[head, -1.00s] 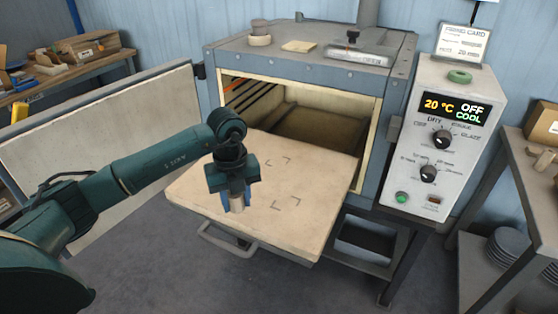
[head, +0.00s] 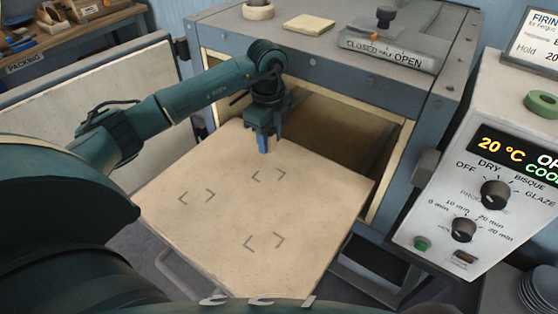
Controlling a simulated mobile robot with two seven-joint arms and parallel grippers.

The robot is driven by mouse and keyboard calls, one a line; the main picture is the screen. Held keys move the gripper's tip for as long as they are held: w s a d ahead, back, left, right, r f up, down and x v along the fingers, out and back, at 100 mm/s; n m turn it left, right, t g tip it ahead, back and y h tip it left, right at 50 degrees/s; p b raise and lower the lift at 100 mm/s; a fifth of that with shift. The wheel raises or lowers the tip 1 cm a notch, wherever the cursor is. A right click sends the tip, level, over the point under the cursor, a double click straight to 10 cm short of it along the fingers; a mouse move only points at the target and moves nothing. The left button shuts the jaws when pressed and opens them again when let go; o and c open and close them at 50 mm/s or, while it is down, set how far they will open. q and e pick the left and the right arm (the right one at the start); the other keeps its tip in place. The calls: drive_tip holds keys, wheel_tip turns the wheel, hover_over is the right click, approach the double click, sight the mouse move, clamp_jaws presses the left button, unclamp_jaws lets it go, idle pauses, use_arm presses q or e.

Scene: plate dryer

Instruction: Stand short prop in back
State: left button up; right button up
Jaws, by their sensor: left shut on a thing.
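The pale square shelf (head: 215,235) is slid out of the dryer and carries dark corner marks in several places. My left gripper (head: 268,146) is over the back part of the shelf, close to the dryer opening, pointing down. It is shut on the short prop, a small grey-tan cylinder seen more clearly a second ago. The prop is now mostly hidden by the blue fingers, and I cannot tell whether it touches the shelf. My right gripper is not in view.
The grey dryer (head: 330,77) stands open behind the shelf. Its door (head: 75,100) is swung out to the left, behind my left arm. The control box (head: 440,210) is at the right. The front and middle of the shelf are clear.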

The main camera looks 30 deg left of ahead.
use_arm(q)
hover_over(270, 176)
wheel_tip(270, 176, down, 6)
drive_tip(key=shift+s+r, duration=0.1)
drive_tip(key=shift+r, duration=0.15)
drive_tip(key=shift+f+p, duration=0.4)
drive_tip(key=shift+f, duration=1.65)
drive_tip(key=shift+f, duration=0.1)
drive_tip(key=o, duration=1)
drive_tip(key=shift+o, duration=0.2)
wheel_tip(270, 176, up, 12)
drive_tip(key=shift+r+b, duration=0.15)
drive_tip(key=shift+b, duration=0.2)
